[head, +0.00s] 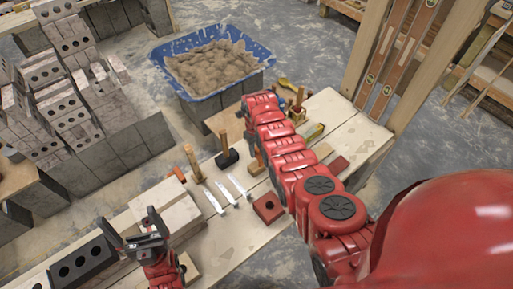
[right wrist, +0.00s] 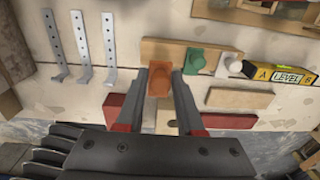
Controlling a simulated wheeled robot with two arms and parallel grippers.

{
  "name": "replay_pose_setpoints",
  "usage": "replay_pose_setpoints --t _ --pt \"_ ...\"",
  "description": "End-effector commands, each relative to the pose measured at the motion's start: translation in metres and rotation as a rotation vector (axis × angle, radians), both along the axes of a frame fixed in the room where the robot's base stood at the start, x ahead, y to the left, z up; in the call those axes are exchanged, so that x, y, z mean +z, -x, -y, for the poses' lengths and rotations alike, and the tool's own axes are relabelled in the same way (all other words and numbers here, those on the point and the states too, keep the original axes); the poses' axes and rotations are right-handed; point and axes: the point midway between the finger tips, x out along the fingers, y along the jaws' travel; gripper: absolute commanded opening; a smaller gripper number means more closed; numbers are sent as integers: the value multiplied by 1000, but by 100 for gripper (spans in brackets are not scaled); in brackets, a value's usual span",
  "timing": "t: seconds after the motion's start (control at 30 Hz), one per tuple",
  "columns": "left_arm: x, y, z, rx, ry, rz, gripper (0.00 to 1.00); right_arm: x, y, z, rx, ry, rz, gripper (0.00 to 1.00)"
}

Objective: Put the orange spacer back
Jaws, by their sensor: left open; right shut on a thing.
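The orange spacer (right wrist: 159,82) is between the fingers of my right gripper (right wrist: 159,78) in the right wrist view, and the gripper is shut on it. It overlaps the left end of a wooden board (right wrist: 168,50); I cannot tell whether it touches the board. On that board, a green spacer (right wrist: 198,62) and a white spacer (right wrist: 226,66) are to the right of the orange one. In the head view my red right arm hides its gripper and the orange spacer. My left gripper (head: 143,238) is open and empty, low at the left near pale blocks.
Three metal strips (right wrist: 82,45) lie left of the board. A yellow level (right wrist: 280,73), a wooden piece (right wrist: 240,98) and a red block (right wrist: 225,121) lie close by. In the head view, a black-headed mallet (head: 228,157) stands on the bench; a blue mortar tub (head: 262,52) is behind.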

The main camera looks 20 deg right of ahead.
Motion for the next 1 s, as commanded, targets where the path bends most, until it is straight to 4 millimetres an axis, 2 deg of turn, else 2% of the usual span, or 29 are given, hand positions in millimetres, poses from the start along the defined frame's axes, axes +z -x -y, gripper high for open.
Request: replay_pose_setpoints --t 0.03,0.5,1.0 --pt "-10 0 0 0 0 0 100 -10 0 0 0 0 1 0" --pt "-54 0 0 0 0 0 100 -59 0 -1 3 -1 0 0" --pt "-58 0 0 0 0 0 100 -63 0 -1 2 0 1 0"
